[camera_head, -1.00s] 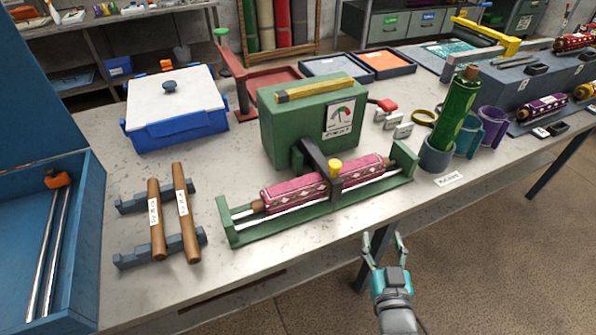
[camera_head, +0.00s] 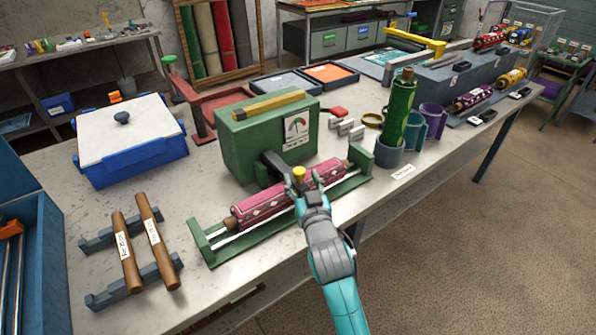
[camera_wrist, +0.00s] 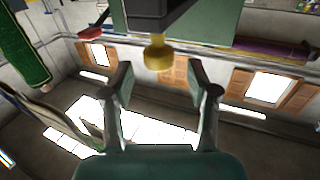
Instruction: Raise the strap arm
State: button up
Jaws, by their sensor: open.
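The strap arm (camera_head: 275,164) is dark grey and reaches from the green machine (camera_head: 242,143) down over a pink patterned rug roll (camera_head: 262,208). A yellow knob (camera_head: 298,172) sits at its outer end. In the wrist view the strap arm (camera_wrist: 155,12) is at the top, with the yellow knob (camera_wrist: 158,54) below it. My gripper (camera_head: 312,188) is at the knob in the head view, partly covering the strap arm's end and the roll. In the wrist view my gripper (camera_wrist: 161,82) is open, with the knob ahead of the gap between its fingers. Contact is not visible.
The roll lies in a green cradle (camera_head: 205,243). A rack with wooden rods (camera_head: 127,255) stands to its left. A green roll in a grey cup (camera_head: 390,153) stands to the right. A blue box with a white lid (camera_head: 130,140) is behind. The floor in front is clear.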

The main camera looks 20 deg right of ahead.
aim_at(301, 175)
jog(key=shift+w+d, duration=0.15)
jog(key=shift+w, duration=0.75)
jog(key=shift+w+d, duration=0.1)
jog(key=shift+w, duration=0.8)
grip_shut()
